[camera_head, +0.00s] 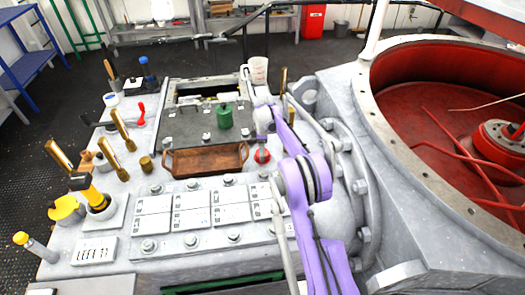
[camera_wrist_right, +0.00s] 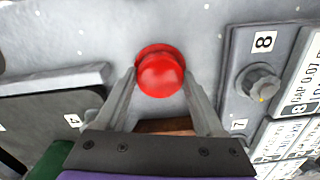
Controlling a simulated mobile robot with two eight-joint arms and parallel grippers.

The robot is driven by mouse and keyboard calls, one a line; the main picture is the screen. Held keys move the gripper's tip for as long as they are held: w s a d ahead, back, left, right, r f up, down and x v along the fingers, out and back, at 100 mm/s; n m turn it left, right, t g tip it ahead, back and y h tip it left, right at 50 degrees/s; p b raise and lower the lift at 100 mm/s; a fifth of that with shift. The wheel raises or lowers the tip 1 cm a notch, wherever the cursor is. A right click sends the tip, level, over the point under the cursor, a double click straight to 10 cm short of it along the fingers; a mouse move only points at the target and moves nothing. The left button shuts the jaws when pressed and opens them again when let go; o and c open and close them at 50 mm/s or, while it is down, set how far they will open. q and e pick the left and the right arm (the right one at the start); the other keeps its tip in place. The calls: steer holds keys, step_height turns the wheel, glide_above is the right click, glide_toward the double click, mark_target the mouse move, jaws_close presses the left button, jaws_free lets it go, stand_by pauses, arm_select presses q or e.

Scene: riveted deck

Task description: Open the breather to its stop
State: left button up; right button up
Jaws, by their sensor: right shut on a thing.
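A round red knob (camera_head: 262,157) sits on the grey deck, just right of the copper tray. No label naming the breather is readable, so I cannot tell for certain that this knob is it. In the right wrist view the red knob (camera_wrist_right: 161,75) is between the two fingers of my right gripper (camera_wrist_right: 162,88), one on each side. My right gripper (camera_head: 262,147) is shut on the knob from above, and its wrist partly hides it in the head view. How far the knob is turned or raised cannot be told. My left gripper is not in view.
A copper tray (camera_head: 205,160) and a green knob (camera_head: 224,117) stand left of my gripper. Numbered plates with bolts (camera_head: 190,212) lie in front. Several brass handles (camera_head: 122,130) stand at the left. A large red-lined round opening (camera_head: 420,90) is at the right.

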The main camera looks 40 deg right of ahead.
steer(key=shift+a+f+n, duration=0.15)
steer(key=shift+n, duration=1.05)
steer(key=o, duration=1.3)
steer(key=shift+o, duration=0.2)
step_height(320, 180, up, 11)
steer(key=shift+p, duration=0.4)
